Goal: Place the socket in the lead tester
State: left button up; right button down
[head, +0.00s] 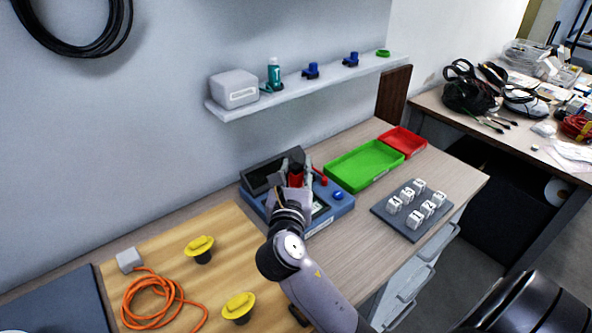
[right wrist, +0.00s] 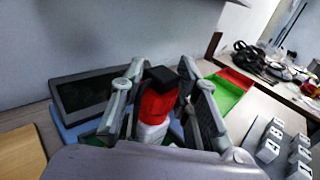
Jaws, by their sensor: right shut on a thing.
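The lead tester (head: 340,205) is a blue box with a dark tilted screen (head: 262,170) at the back, standing against the wall. In the right wrist view its screen (right wrist: 85,92) is at the left. My right gripper (head: 296,172) is over the tester, with its fingers shut on the socket (head: 296,176). In the right wrist view the socket (right wrist: 158,100) is a red piece with a black top and a white lower part, upright between the fingers. The fingers and wrist hide its lower end, so I cannot tell whether it touches the tester. My left gripper is not in view.
A green tray (head: 362,166) and a red tray (head: 402,141) lie right of the tester. A dark rack (head: 410,232) holds several white numbered blocks. Left are a wooden board (head: 222,258), yellow knobs (head: 200,246) and an orange cable (head: 160,300). A shelf (head: 300,85) hangs above.

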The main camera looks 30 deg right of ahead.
jog(key=shift+f, duration=0.15)
jog(key=c, duration=1.2)
grip_release()
jog(key=shift+r, duration=0.2)
jog(key=b+v, duration=0.1)
jog(key=v, duration=1.1)
